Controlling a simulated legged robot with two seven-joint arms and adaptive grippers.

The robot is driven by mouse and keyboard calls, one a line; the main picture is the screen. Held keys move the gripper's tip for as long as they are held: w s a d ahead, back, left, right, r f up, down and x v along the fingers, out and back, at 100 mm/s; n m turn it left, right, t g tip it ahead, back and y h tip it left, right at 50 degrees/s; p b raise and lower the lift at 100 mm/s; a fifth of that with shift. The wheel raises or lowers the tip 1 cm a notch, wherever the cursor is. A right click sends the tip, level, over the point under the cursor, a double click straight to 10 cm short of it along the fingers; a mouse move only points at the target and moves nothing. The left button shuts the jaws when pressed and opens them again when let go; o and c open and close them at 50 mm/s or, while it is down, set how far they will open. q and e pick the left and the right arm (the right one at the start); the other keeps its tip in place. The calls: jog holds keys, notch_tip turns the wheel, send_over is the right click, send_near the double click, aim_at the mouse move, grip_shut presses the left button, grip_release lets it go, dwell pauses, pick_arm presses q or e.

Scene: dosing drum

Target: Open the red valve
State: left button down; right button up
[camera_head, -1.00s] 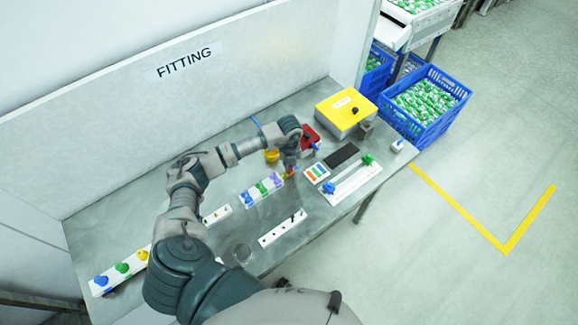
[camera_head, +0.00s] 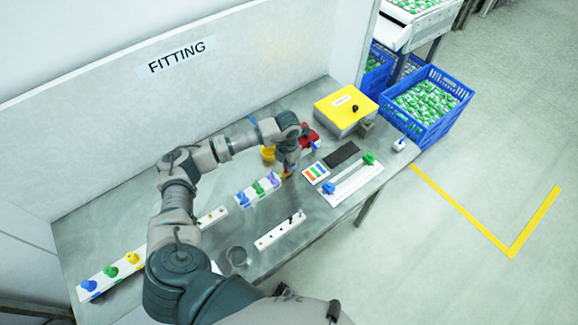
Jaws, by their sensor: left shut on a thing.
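A white strip (camera_head: 243,199) on the metal table carries a row of blue, green and purple valves (camera_head: 258,188). My left gripper (camera_head: 287,173) reaches down at the right end of this row. It is shut on a small orange-red part there, which I take to be the red valve (camera_head: 284,176). The gripper covers most of it, so its handle angle cannot be told. My right gripper is not in view.
A colour-striped card (camera_head: 316,172), a black pad (camera_head: 342,153) and a white slider board (camera_head: 354,183) lie to the right. A white holed strip (camera_head: 280,232) lies in front.

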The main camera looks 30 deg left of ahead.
pick_arm(q)
jog(key=shift+s+f+m+b, duration=0.2)
jog(key=shift+s+m+b, duration=0.1)
jog(key=shift+m, duration=0.6)
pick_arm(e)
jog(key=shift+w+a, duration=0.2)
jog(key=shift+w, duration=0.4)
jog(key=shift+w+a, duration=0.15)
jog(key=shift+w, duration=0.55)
pick_arm(q)
jog(key=c, duration=1.3)
grip_release()
jog(key=shift+r, duration=0.1)
jog(key=shift+a, duration=0.15)
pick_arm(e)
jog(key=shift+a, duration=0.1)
pick_arm(q)
jog(key=shift+w+r, duration=0.15)
notch_tip(320, 180, up, 12)
jog(key=shift+f, duration=0.15)
